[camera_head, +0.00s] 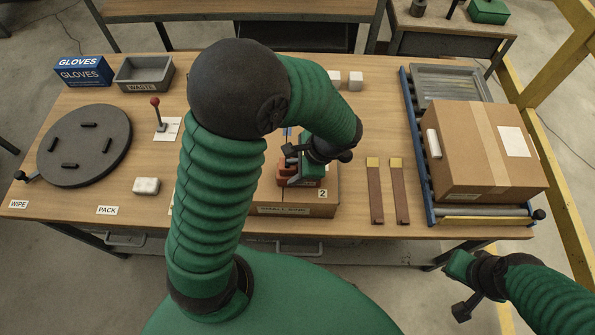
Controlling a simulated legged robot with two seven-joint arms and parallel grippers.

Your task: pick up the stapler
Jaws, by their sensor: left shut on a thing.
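My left gripper (300,165) reaches over the middle of the table, at a box with a "2" label (318,208). It is shut on an orange-red thing, which I take to be the stapler (287,170). Only part of the stapler shows; my arm and gripper hide the rest. I cannot tell whether it is clear of the box. My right gripper (463,290) is low at the right, off the table's front edge and away from the stapler. Its jaw state is unclear.
A cardboard box (468,150) sits on a roller rack at the right. Two brown strips (375,195) lie left of it. A round dark turntable (85,145), a red-knobbed lever (157,112), a waste tray (144,74) and a gloves box (84,71) stand at the left.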

